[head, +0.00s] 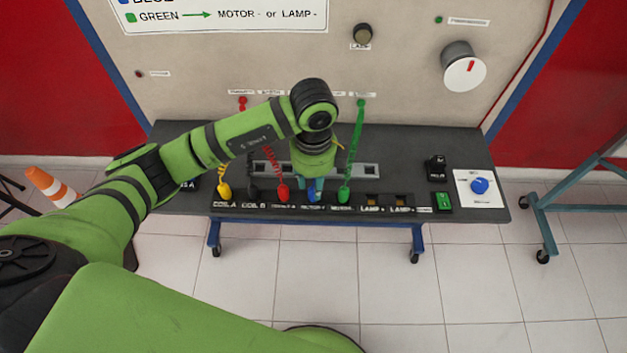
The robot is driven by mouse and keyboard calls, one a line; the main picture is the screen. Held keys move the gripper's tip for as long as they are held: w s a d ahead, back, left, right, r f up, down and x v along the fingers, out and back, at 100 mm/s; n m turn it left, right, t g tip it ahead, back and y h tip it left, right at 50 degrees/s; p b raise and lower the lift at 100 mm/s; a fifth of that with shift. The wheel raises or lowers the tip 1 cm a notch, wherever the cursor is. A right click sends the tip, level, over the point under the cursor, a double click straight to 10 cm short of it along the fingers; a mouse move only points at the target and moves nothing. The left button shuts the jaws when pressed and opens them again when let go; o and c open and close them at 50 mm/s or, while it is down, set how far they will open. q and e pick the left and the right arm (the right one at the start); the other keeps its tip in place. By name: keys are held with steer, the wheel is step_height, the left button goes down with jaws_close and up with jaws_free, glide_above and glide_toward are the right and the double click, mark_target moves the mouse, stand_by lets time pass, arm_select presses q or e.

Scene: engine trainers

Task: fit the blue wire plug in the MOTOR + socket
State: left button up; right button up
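The blue wire plug (316,193) is at the front socket row, between the red plug and the green plug. It sits over or in the socket above what looks like the MOTOR + label; the small lettering is blurred, and I cannot tell if it is seated. My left gripper (314,184) points down right at the blue plug, under my wrist. My wrist covers most of its fingers, so their opening and any grip on the plug are hidden. The blue wire is mostly hidden behind my arm. My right gripper is not in view.
Yellow (224,191), black (252,192), red (283,192) and green (345,193) plugs stand close by on the dark bench (470,160). The green wire (356,140) runs up to the panel. LAMP sockets (402,199) look empty. A blue knob (480,186) is at right.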

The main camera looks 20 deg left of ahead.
arm_select(q)
steer(key=shift+r+p, duration=0.45)
steer(key=shift+r, duration=0.5)
steer(key=shift+r, duration=0.1)
steer(key=shift+r+p, duration=0.9)
steer(key=shift+r, duration=0.15)
steer(key=o, duration=0.5)
steer(key=shift+f, duration=0.1)
steer(key=shift+o, duration=0.2)
step_height(320, 180, up, 12)
